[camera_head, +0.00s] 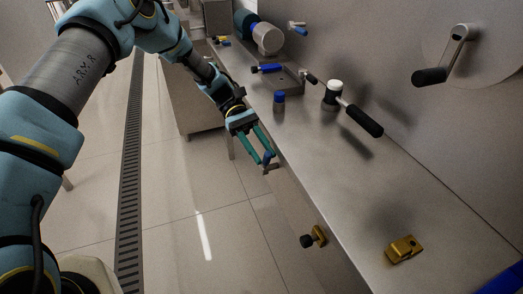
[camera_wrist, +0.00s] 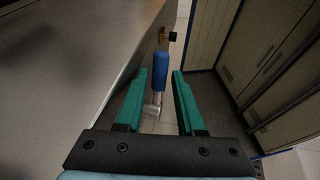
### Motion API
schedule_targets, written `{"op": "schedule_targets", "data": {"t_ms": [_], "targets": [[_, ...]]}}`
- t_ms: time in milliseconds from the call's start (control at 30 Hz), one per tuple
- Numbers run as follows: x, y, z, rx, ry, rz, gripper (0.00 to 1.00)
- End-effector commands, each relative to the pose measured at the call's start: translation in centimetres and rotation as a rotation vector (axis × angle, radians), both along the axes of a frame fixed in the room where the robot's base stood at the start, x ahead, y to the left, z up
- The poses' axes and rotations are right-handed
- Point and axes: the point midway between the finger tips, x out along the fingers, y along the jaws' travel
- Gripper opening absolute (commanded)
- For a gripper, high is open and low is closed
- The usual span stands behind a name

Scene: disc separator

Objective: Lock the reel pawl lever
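A lever with a blue handle (camera_wrist: 161,72) and a grey metal stem (camera_wrist: 152,107) sits at the front edge of the steel bench. My gripper (camera_wrist: 160,76) is open, with its two green fingers on either side of the blue handle and a gap showing on both sides. In the head view my gripper (camera_head: 263,157) reaches down beside the bench's front edge, and the blue handle (camera_head: 268,157) shows at its fingertips. The lever's mount is partly hidden. No label shows which lever is the reel pawl lever.
The steel bench (camera_head: 345,190) carries a black-handled lever (camera_head: 361,120), a blue-capped part (camera_head: 279,99) and a brass block (camera_head: 402,249). A brass fitting with a black knob (camera_head: 314,237) projects from its front. A crank (camera_head: 443,63) is on the wall. The floor left of the bench is clear.

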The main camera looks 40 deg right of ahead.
Motion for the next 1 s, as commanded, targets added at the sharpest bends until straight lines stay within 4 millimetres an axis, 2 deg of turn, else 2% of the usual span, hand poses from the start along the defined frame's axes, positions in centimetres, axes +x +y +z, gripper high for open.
{"op": "schedule_targets", "data": {"t_ms": [267,367,700,833,1000], "targets": [[0.3,-0.1,0.1,-0.002,0.000,0.000,0.37],[1.4,-0.3,0.3,-0.004,0.000,0.001,0.37],[7.6,-1.3,2.3,-0.004,-0.001,0.001,0.37],[9.1,-1.6,2.9,-0.002,0.000,0.000,0.37],[10.0,-1.7,3.4,-0.001,0.000,0.000,0.37]]}}
